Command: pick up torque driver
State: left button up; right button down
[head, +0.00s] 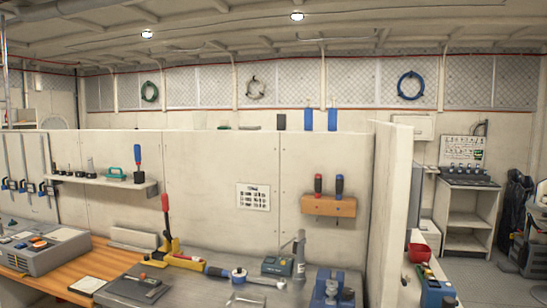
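No tool is clearly marked as the torque driver. Two upright drivers stand in a wooden wall rack (328,207) right of centre: one red-and-black handled driver (318,184) and one dark driver with a red-and-blue handle (339,187). A blue-and-red handled tool (138,160) stands on the wall shelf at the left. I cannot tell which of these is the torque driver. Neither of my grippers shows.
A partition wall (393,210) ends the bench at right. Open floor (477,265) lies beyond it.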

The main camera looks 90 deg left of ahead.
aim_at(138, 152)
jog(key=u, duration=3.65)
jog(key=i+j+z, duration=0.1)
jog(key=z, duration=0.35)
jog(key=i+j+z, duration=0.1)
jog(key=z, duration=0.35)
jog(key=j+z, duration=0.3)
jog(key=z, duration=0.2)
